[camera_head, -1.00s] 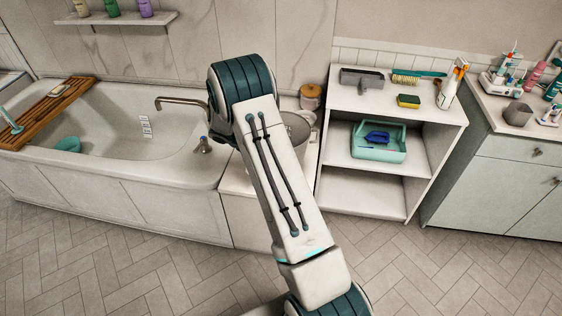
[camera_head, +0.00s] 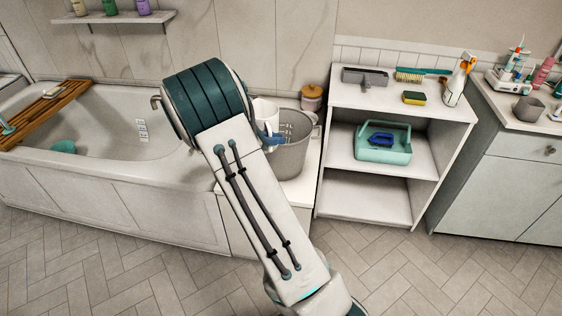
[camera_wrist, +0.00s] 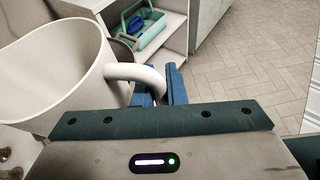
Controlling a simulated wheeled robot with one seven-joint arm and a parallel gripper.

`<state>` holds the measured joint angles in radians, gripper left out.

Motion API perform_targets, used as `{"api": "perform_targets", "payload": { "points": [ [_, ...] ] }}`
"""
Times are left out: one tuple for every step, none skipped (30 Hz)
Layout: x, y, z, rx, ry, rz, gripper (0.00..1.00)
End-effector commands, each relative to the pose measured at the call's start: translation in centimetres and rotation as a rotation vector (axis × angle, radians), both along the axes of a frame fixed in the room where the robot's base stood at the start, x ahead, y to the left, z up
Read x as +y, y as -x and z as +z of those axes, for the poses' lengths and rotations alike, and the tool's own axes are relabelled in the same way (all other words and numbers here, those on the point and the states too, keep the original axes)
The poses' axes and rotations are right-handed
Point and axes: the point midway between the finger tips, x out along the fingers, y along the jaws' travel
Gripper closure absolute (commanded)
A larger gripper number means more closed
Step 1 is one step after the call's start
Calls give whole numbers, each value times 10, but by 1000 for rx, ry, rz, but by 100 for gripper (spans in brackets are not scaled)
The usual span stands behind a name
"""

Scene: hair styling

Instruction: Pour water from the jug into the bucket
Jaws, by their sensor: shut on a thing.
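The white jug (camera_head: 264,113) is held up beside the left rim of the grey bucket (camera_head: 292,160) in the head view, partly hidden by my arm. It looks close to upright there. In the wrist view the jug (camera_wrist: 55,85) fills the left side, its open mouth facing up; I cannot make out water in it. My gripper (camera_wrist: 160,86) has its blue fingers closed around the jug's handle (camera_wrist: 135,72). A blue finger also shows in the head view, in front of the bucket. The bucket stands on a white ledge, and its inside is mostly hidden.
The bathtub (camera_head: 105,195) with a wooden board (camera_head: 47,105) is on the left. A lidded jar (camera_head: 311,98) stands behind the bucket. A white shelf unit (camera_head: 368,205) to the right holds a teal caddy (camera_head: 383,150), a sponge (camera_head: 414,97) and a spray bottle (camera_head: 459,80). The floor in front is clear.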

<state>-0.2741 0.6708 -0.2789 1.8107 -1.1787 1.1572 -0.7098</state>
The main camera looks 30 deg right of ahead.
Motion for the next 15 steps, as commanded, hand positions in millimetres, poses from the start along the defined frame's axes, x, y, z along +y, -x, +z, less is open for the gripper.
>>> {"api": "perform_targets", "payload": {
  "points": [
    [0, 0, 1, -3, 3, 1, 100],
    [0, 0, 2, -3, 3, 1, 100],
    [1, 0, 2, -2, 2, 1, 100],
    [1, 0, 2, -2, 2, 1, 100],
    [1, 0, 2, -2, 2, 1, 100],
    [1, 0, 2, -1, 1, 2, 100],
    [1, 0, 2, -1, 1, 2, 100],
    [1, 0, 3, -1, 1, 2, 100],
    [1, 0, 5, -1, 1, 2, 100],
    [1, 0, 7, -1, 1, 2, 100],
    [1, 0, 9, -1, 1, 2, 100],
    [1, 0, 13, -1, 1, 2, 100],
    [1, 0, 17, -1, 1, 2, 100],
    [1, 0, 20, -1, 1, 2, 100],
    [1, 0, 26, -1, 0, 2, 100]
  ]
}}
